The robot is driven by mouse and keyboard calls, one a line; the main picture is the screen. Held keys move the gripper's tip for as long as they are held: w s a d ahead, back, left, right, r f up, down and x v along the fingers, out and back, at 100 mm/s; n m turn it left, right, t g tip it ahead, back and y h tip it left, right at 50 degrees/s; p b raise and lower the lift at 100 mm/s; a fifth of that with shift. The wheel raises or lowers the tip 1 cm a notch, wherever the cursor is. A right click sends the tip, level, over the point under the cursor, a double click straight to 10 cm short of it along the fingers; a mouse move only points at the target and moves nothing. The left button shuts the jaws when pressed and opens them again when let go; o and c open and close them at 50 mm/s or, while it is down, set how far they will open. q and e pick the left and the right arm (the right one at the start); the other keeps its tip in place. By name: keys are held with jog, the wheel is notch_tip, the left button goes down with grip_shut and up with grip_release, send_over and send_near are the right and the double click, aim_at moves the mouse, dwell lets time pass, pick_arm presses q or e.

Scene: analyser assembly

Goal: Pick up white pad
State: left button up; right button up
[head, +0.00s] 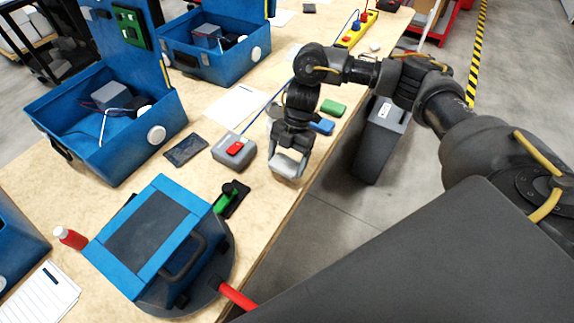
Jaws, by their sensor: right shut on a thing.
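My right gripper (288,168) reaches down over the right edge of the wooden table, beside the grey box with the red button. It is shut on a whitish piece, the white pad (287,162), which shows only in part between the fingers. The gripper hides the rest of the pad, and I cannot tell whether it touches the table. My left gripper is not in view.
A grey box with a red button (234,150) stands just left of the gripper. Green (333,107) and blue (321,127) blocks lie behind it. A closed blue case (150,238) stands in front, an open blue case (110,165) at left. A dark bin (380,140) stands beyond the table edge.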

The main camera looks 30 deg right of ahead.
jog(key=s+a+r+b, duration=0.1)
jog(key=s+a+r, duration=0.8)
jog(key=a, duration=0.1)
jog(key=shift+a+r, duration=0.15)
